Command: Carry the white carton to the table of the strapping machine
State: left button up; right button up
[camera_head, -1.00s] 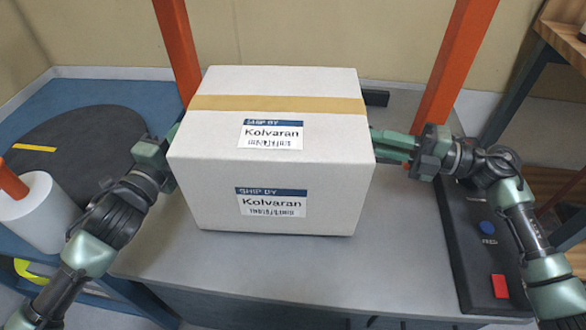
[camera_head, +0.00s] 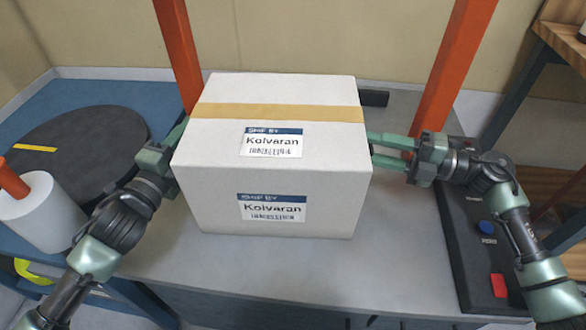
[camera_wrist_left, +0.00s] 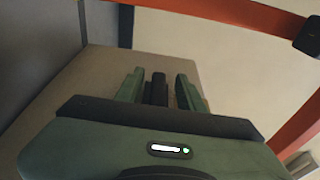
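The white carton (camera_head: 268,180), with a tan tape band and two "Kolvaran" labels, rests upright on the grey table (camera_head: 200,270) of the strapping machine, between two orange posts. My left gripper (camera_head: 178,135) is at the carton's left side, its fingers partly hidden behind the carton. In the left wrist view the left gripper (camera_wrist_left: 160,76) has its two green fingers spread apart. My right gripper (camera_head: 376,148) is at the carton's right side with its two fingers apart, tips close to the carton. Whether either gripper touches the carton cannot be told.
Orange posts stand behind left (camera_head: 178,50) and right (camera_head: 455,60) of the carton. A black control panel (camera_head: 485,260) with blue and red buttons lies at the right. A blue surface with a dark round turntable (camera_head: 75,150) and a white roll (camera_head: 42,210) is at the left.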

jog(key=shift+s+d, duration=0.1)
jog(key=shift+d, duration=0.4)
pick_arm(q)
jog(key=v, duration=1.2)
pick_arm(e)
jog(key=v, duration=1.1)
